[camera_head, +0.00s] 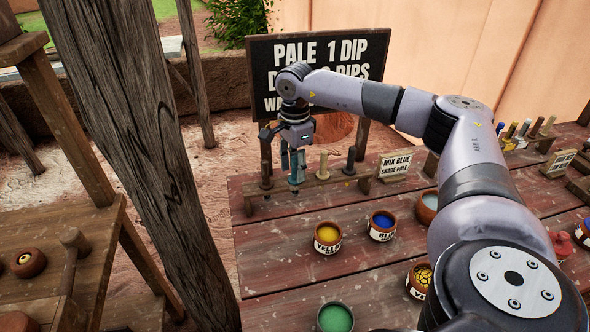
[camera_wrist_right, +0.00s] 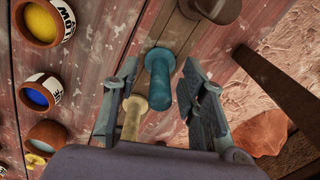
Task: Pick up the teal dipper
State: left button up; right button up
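The teal dipper (camera_head: 297,168) stands upright in the wooden rack (camera_head: 310,184) at the far edge of the table. In the right wrist view the teal dipper (camera_wrist_right: 159,78) shows between the two fingers, with a gap on each side. My right gripper (camera_head: 286,150) is open above the rack, pointing down, with its fingers around the dipper's upper part. In the wrist view the right gripper (camera_wrist_right: 160,100) holds nothing. A cream dipper (camera_head: 323,166) stands close beside the teal one and shows near the left finger in the wrist view (camera_wrist_right: 132,118). My left gripper is out of view.
Dark dippers (camera_head: 265,174) stand in the same rack. Yellow (camera_head: 327,235) and blue (camera_head: 382,222) paint pots stand in front of it, with a green pot (camera_head: 335,317) nearer. A black board (camera_head: 318,70) stands behind.

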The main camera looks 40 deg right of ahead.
jog(key=shift+c, duration=0.9)
grip_shut()
jog(key=shift+r, duration=0.1)
notch_tip(320, 180, up, 20)
jog(key=p, duration=0.1)
jog(key=shift+p, duration=0.3)
